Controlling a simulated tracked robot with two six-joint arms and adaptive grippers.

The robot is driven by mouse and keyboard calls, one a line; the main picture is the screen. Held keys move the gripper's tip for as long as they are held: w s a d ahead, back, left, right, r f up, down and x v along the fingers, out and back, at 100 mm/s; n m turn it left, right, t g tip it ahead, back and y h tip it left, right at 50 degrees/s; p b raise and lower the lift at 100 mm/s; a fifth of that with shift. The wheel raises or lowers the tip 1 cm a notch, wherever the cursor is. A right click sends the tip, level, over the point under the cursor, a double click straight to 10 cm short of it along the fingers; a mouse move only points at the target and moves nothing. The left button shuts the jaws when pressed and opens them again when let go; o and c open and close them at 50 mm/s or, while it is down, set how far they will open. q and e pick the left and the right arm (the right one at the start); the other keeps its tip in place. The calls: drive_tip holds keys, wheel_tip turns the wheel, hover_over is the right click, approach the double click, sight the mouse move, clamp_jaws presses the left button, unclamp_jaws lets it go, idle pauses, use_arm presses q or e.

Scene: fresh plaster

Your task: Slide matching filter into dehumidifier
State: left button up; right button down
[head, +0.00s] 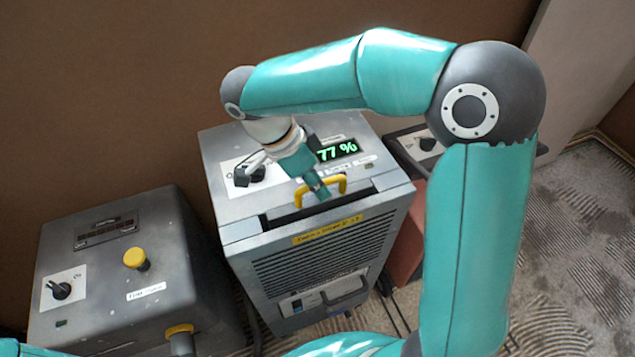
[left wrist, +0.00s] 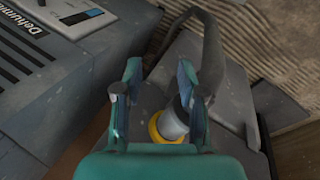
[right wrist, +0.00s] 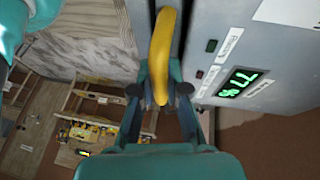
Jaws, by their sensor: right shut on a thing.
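The grey dehumidifier (head: 240,205) stands in the middle of the head view, with a green "77 %" display (head: 337,151) on top. A yellow handle (head: 341,184) shows at the dark slot in its top front edge. My right gripper (head: 318,190) is shut on this handle, which also shows in the right wrist view (right wrist: 161,50). The filter body below the handle is hidden, so I cannot tell how deep it sits. My left gripper (left wrist: 160,75) is open and empty in the left wrist view, near a grey connector with a yellow ring (left wrist: 157,128).
A grey box (head: 100,250) with a yellow button (head: 135,258) and a knob stands left of the dehumidifier. Another dark unit (head: 415,145) is behind it at right. A brown wall closes the back. Wooden shelving (right wrist: 70,115) shows in the right wrist view.

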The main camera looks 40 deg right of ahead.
drive_tip(key=shift+a, duration=0.15)
idle(0.3)
drive_tip(key=shift+f, duration=0.15)
drive_tip(key=shift+f+b, duration=0.5)
drive_tip(key=shift+b, duration=0.2)
drive_tip(key=c, duration=1.1)
unclamp_jaws()
drive_tip(key=shift+r, duration=0.1)
drive_tip(key=v, duration=1.2)
drive_tip(key=shift+w, duration=0.1)
